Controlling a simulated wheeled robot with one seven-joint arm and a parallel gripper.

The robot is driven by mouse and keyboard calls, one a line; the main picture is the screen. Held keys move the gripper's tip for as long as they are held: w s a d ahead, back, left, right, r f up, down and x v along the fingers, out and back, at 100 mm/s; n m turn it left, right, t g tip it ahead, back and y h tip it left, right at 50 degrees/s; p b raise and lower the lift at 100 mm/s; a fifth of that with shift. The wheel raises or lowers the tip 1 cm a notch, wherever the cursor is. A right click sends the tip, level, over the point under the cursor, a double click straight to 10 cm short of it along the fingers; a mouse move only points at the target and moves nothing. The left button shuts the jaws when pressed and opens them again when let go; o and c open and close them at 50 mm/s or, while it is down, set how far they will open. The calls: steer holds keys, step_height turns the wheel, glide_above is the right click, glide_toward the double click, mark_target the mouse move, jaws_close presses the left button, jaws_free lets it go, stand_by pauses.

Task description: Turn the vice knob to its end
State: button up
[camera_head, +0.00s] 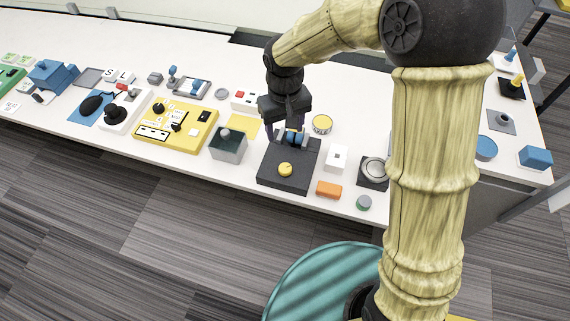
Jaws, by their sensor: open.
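A dark square block (275,178) lies near the front edge of the white table. A round yellow knob (285,170) sits on its top, toward the front. A small blue and grey part (292,138), which looks like the vice, is at the back of the block. My gripper (287,132) points down over the back of the block, open, with its fingers around or just above the blue part. I cannot tell whether they touch it. The gripper hides some of the blue part. The yellow knob is in plain view, apart from the fingers.
A grey box (228,148) stands left of the block. A white switch plate (337,158), an orange block (329,189) and a round dial on a dark plate (374,170) are to the right. A yellow panel (175,128) lies farther left.

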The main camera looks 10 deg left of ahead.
mark_target(285, 167)
step_height(285, 167, down, 17)
steer(key=shift+f, duration=0.15)
stand_by(0.5)
steer(key=c, duration=1)
steer(key=shift+n, duration=0.3)
steer(key=n+p, duration=0.1)
steer(key=n, duration=0.3)
steer(key=n+p, duration=0.1)
steer(key=n, duration=0.4)
steer(key=shift+n, duration=0.3)
